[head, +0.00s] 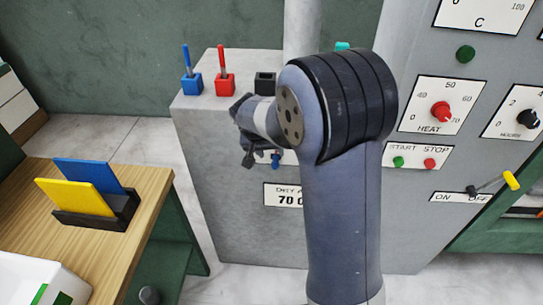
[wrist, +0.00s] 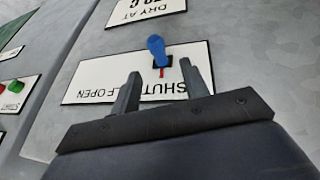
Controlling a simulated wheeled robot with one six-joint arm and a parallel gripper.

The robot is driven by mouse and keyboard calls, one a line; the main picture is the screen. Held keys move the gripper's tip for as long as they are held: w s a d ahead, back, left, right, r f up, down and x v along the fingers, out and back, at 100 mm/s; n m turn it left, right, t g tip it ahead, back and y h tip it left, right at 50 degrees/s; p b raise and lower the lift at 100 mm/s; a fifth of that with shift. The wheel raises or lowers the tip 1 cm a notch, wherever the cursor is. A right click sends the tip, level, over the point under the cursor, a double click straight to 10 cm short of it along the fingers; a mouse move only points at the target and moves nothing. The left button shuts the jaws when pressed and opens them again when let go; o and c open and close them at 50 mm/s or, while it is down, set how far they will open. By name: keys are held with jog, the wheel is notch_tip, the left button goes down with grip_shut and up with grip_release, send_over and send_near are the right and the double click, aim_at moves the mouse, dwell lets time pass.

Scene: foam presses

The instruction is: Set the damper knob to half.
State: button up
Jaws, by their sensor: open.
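The damper knob (wrist: 156,47) is a small blue lever with a red mark. It sits at its plate (wrist: 90,83), which reads SHUT, HALF, OPEN upside down in the wrist view, with part of HALF hidden by a finger. I cannot tell which word the mark points at. My gripper (wrist: 160,70) is open, one finger on each side of the red mark, and the blue lever shows just beyond the fingertips. I see no clear contact. In the head view the blue knob (head: 276,160) shows low beside my arm, and the plate is hidden.
A sign reading DRY AT 70 C (wrist: 140,9) is near the plate. The press panel carries a red HEAT knob (head: 441,112), START and STOP buttons and a yellow-tipped lever (head: 511,181). Blue (head: 192,83) and red (head: 225,84) switches stand on top. A wooden table (head: 125,235) is left.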

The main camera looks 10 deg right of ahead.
aim_at(275, 160)
jog(key=shift+x, duration=2.65)
jog(key=shift+c, duration=0.3)
grip_shut()
